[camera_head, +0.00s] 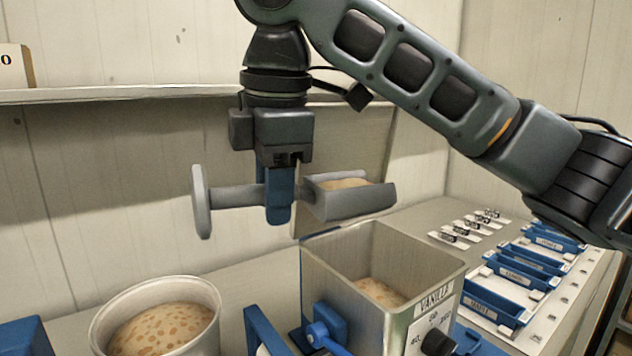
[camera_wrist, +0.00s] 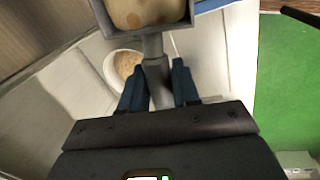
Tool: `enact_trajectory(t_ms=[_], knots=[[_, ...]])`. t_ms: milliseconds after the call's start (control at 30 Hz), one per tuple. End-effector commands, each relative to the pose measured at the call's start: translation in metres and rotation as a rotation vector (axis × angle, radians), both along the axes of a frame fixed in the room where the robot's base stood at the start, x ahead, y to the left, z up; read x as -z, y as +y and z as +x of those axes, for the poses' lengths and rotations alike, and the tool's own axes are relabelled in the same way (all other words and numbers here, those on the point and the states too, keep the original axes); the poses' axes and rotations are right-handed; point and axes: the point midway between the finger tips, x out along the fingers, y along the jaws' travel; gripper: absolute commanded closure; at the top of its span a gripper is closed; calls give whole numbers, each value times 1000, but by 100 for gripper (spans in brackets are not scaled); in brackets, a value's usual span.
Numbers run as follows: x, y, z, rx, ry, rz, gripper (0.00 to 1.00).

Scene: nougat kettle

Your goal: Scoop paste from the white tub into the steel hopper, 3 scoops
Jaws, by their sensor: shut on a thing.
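My gripper (camera_head: 279,212) is shut on the handle of a grey scoop (camera_head: 345,203). The scoop is held roughly level, its trough up with tan paste in it, above the rear left part of the steel hopper (camera_head: 440,283). The hopper is square and open, has a "VANILLA" label and holds some paste (camera_head: 380,291) inside. The white tub (camera_head: 98,336) stands at the lower left with speckled tan paste in it. In the wrist view, the paste-filled scoop (camera_wrist: 152,45) is at the top, its handle between the blue fingers (camera_wrist: 160,88), and the tub (camera_wrist: 113,80) shows behind it.
A blue lever (camera_head: 322,333) and a dark knob (camera_head: 438,343) are on the hopper's front. Blue labelled trays (camera_head: 497,300) stand at the right. A shelf (camera_head: 120,93) runs along the back wall. A green surface (camera_wrist: 290,90) shows at the wrist view's right.

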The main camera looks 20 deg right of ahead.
Motion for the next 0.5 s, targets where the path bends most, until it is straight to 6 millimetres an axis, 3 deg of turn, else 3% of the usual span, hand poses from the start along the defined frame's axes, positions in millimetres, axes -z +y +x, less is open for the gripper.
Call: enact_trajectory(t_ms=[167, 500], knots=[[2, 2, -2, -16, 0, 13, 100], [25, -4, 0, -11, 16, 133, 100]])
